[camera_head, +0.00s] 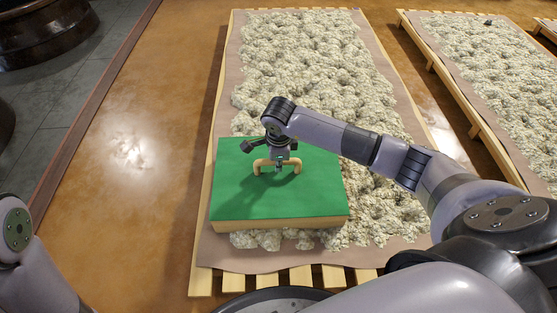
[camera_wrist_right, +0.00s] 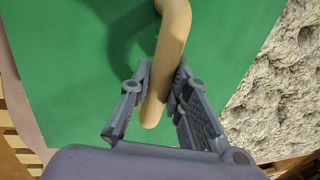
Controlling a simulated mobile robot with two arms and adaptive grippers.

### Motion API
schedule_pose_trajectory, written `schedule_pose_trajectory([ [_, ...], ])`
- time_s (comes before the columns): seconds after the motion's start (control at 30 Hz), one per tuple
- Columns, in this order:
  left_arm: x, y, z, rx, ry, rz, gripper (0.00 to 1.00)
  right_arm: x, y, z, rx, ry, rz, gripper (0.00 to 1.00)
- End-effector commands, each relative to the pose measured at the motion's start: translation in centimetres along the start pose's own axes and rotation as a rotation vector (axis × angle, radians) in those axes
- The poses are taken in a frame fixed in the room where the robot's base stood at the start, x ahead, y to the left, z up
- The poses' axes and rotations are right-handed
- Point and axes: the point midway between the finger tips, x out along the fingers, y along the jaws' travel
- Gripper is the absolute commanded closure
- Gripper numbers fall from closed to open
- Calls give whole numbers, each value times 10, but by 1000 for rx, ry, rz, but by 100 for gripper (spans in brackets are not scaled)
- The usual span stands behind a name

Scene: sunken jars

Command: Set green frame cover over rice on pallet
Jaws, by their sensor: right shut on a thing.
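The green frame cover (camera_head: 245,205) is a flat green panel with a wooden edge and a pale wooden handle (camera_head: 296,165) on top. It rests on or just above the near part of the rice (camera_head: 300,60); I cannot tell if it touches. The rice lies on a brown cloth on the slatted wooden pallet (camera_head: 202,240). My right gripper (camera_head: 278,166) is at the handle from above. In the wrist view, the right gripper (camera_wrist_right: 155,105) is shut on the handle (camera_wrist_right: 172,50), above the green surface (camera_wrist_right: 70,60). My left gripper is out of view.
Another pallet with rice (camera_head: 490,65) stands at the right, with orange-brown floor (camera_head: 440,110) between. Open floor (camera_head: 130,160) lies on the left, bordered by a wooden edge and grey tiles. Dark round vessels (camera_head: 45,30) stand at the far left.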

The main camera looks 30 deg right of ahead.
Motion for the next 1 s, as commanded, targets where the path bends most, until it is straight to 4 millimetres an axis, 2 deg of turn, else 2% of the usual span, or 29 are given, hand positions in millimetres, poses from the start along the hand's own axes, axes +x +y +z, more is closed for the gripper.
schedule_pose_trajectory([
  [0.97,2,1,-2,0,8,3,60,5,0,0,1,0,-1,100],
  [1.0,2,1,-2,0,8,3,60,5,0,0,1,0,-1,85],
])
